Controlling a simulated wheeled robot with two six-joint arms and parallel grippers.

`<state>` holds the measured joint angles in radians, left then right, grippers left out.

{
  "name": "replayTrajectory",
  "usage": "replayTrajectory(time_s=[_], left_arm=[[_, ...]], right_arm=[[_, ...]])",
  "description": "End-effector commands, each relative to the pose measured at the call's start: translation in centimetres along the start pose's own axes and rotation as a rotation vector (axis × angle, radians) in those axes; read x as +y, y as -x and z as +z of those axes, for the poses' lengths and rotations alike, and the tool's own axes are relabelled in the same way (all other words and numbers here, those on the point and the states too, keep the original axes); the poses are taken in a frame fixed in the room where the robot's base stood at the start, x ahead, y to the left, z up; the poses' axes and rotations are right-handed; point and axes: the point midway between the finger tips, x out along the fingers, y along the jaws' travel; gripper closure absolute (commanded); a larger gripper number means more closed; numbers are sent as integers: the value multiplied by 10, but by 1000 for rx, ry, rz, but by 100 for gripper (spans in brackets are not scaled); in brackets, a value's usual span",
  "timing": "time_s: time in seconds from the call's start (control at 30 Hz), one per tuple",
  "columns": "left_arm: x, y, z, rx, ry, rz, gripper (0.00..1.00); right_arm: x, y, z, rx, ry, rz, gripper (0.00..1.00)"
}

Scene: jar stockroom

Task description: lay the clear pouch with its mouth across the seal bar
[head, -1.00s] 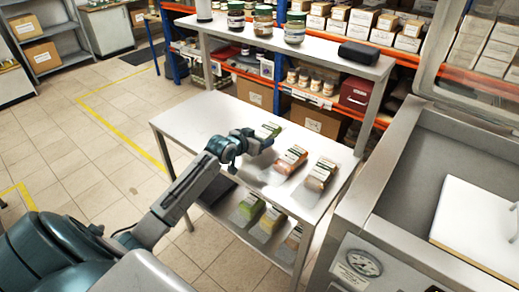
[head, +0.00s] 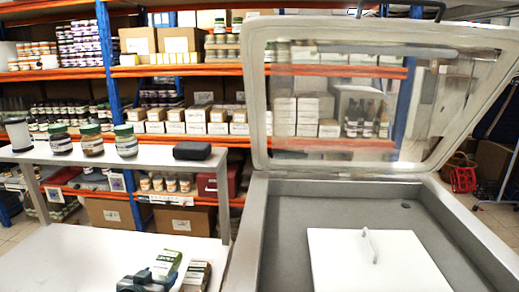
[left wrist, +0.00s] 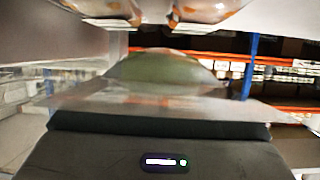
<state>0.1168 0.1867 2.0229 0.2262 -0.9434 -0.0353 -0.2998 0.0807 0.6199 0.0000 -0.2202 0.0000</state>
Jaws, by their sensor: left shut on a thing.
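The clear pouch (head: 166,264), with green contents and a pale label, is at the bottom of the head view. My left gripper (head: 150,281) is shut on it, partly cut off by the picture's lower edge. In the left wrist view the pouch (left wrist: 160,70) fills the middle, its clear film spread wide and blurred. I cannot tell whether it is clear of the table. The packing machine (head: 247,235) stands at right, lid (head: 258,100) raised and chamber open. I cannot make out the seal bar. My right gripper is not in view.
A second pouch (head: 196,277) lies on the white table (head: 60,262) beside the held one. A white plate with a handle (head: 350,270) lies in the chamber. Jars (head: 92,140) and a black case (head: 192,150) stand on a raised shelf behind. Stocked racks fill the back.

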Motion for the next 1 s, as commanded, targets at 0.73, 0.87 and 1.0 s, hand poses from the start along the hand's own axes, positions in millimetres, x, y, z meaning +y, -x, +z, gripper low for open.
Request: replayTrajectory(time_s=[0.73, 0.87, 1.0], left_arm=[[75, 72, -3, -10, 67, -95, 64], [75, 71, -3, -9, 67, -95, 64], [75, 71, -3, -9, 68, -95, 64]], right_arm=[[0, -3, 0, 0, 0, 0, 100], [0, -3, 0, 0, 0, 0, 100], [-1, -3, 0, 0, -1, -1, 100]])
